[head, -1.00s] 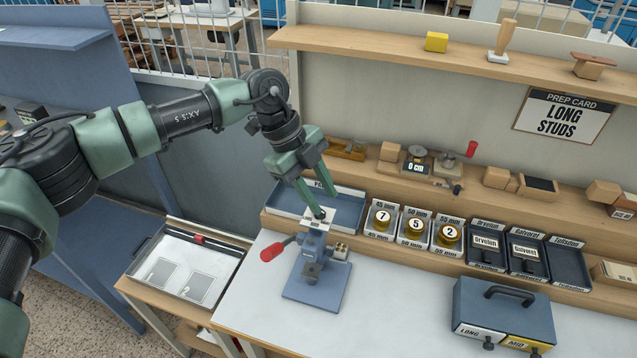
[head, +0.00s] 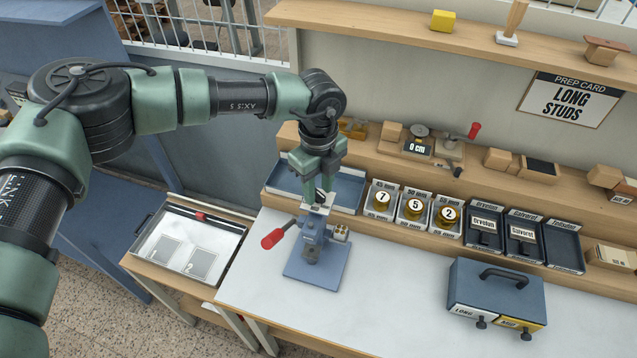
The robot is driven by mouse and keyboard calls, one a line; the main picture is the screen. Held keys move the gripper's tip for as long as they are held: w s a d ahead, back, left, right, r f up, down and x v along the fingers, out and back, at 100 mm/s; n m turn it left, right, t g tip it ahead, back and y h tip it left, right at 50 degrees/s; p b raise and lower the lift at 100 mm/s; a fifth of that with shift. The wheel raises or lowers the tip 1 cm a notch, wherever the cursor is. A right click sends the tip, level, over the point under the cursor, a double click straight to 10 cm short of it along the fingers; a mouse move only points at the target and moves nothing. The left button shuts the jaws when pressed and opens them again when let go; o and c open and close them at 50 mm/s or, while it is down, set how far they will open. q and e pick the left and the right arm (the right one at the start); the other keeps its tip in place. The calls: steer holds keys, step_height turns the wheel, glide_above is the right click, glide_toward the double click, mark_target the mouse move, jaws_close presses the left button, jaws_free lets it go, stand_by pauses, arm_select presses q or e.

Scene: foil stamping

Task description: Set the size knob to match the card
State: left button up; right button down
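The prep card (head: 570,99) on the back wall reads LONG STUDS. The blue press (head: 317,259) with a red-ended lever (head: 272,238) stands on the white bench top. My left gripper (head: 321,196) points down over the pale top plate of the press. Its fingertips are at a small dark part there, probably the size knob. The fingers cover most of that part, so its setting cannot be read. I cannot tell whether the fingers are closed on it. My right gripper is not in view.
A blue box (head: 497,289) with LONG and MID drawers stands at the front right. Numbered tins (head: 381,198) and labelled trays (head: 484,232) line the bench's back. A blue tray (head: 348,190) lies behind the press. The bench between press and box is clear.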

arm_select(q)
steer(key=shift+s, duration=0.1)
jaws_close()
